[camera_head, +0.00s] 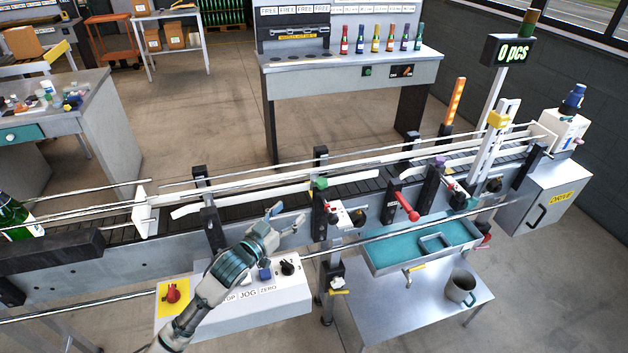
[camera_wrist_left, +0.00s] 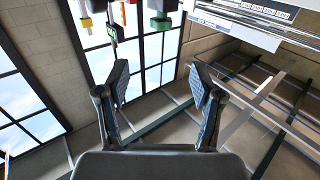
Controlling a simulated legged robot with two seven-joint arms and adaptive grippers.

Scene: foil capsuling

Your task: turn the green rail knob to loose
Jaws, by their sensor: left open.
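My right gripper is not in view.
A red handle (camera_head: 407,207) sticks out right of the knob. A teal-lined tray (camera_head: 385,256) and a grey mug (camera_head: 461,288) are at the right. White guide rails run along the conveyor.

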